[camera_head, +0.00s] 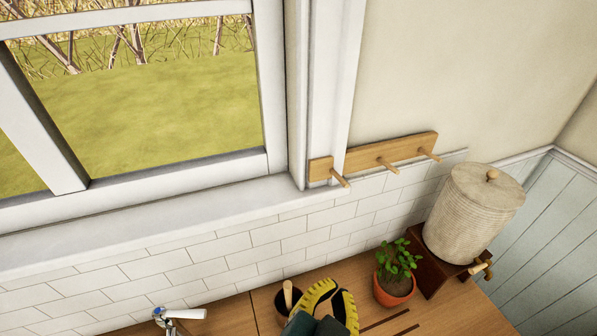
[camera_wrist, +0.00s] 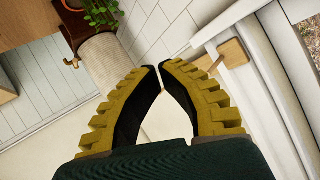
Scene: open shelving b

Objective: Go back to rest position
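My gripper (camera_head: 340,289) is at the bottom of the head view, above the wooden counter. Its yellow ridged fingers curve together and nearly meet at the tips. In the wrist view my gripper (camera_wrist: 159,69) has its tips close together, and only the pale wall shows between the fingers. It holds nothing that I can see.
A wooden counter (camera_head: 455,312) bears a potted plant (camera_head: 394,285), a dark cup (camera_head: 284,304) and a beige ribbed dispenser (camera_head: 470,215) on a stand. A peg rail (camera_head: 400,149) juts from the wall. A faucet (camera_head: 183,314) stands left, below the window.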

